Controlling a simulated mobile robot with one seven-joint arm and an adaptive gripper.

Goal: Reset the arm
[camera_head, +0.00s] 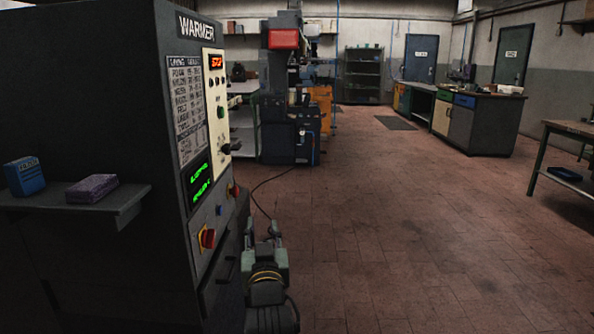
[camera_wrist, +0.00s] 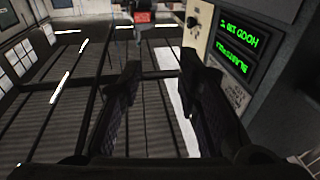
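My gripper (camera_wrist: 162,72) shows in the wrist view with its two dark fingers apart and nothing between them. It is open. In the head view my gripper (camera_head: 263,238) is low in the picture, just right of the front of the dark warmer cabinet (camera_head: 100,80). My arm behind it is folded low at the bottom of the view. The warmer's green display (camera_head: 198,184) also shows at the upper right of the wrist view (camera_wrist: 234,44), where the picture is turned over.
A shelf on the warmer (camera_head: 122,206) holds a blue box (camera_head: 24,176) and a purple block (camera_head: 92,188). A red-and-yellow switch (camera_head: 207,238) sits close to my gripper. A machine with a red box (camera_head: 284,39) stands behind. The brick floor (camera_head: 420,230) to the right is clear.

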